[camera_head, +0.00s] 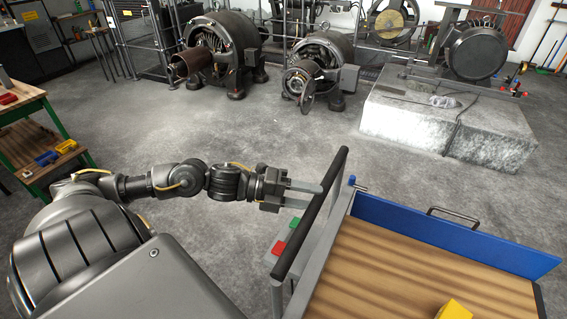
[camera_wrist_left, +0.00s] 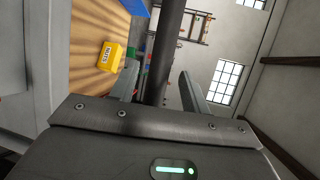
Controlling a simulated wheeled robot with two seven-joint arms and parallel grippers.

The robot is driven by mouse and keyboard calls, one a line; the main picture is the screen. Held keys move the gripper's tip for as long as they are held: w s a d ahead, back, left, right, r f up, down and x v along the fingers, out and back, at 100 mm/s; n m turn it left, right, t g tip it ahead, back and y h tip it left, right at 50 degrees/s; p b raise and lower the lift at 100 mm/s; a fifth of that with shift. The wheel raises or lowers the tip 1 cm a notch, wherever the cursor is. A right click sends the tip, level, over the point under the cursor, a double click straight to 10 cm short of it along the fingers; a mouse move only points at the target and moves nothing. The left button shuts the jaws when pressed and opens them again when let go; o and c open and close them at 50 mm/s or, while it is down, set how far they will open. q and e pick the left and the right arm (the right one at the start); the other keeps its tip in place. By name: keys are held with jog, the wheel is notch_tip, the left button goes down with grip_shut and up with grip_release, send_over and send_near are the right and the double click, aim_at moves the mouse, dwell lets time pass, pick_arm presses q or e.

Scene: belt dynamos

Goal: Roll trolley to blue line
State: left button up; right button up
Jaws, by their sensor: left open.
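The trolley (camera_head: 420,262) stands at the lower right, with a wooden deck, a blue side board and a grey frame. Its dark push handle bar (camera_head: 312,212) runs along the left end. My left gripper (camera_head: 306,194) is open at the bar, with its fingers reaching to it. In the left wrist view the bar (camera_wrist_left: 165,55) passes between the two open fingers (camera_wrist_left: 163,88); I cannot tell whether either finger touches it. No blue line on the floor shows in either view. My right gripper is not in view.
A green-framed workbench (camera_head: 40,105) stands at the left. Dark dynamos (camera_head: 222,50) and a concrete plinth (camera_head: 445,125) stand at the back. Grey floor (camera_head: 250,130) between them is clear.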

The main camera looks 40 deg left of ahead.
pick_arm(q)
jog(key=p+v, duration=0.1)
jog(key=v, duration=0.6)
jog(key=shift+s, duration=0.2)
jog(key=shift+a, duration=0.15)
dwell(0.5)
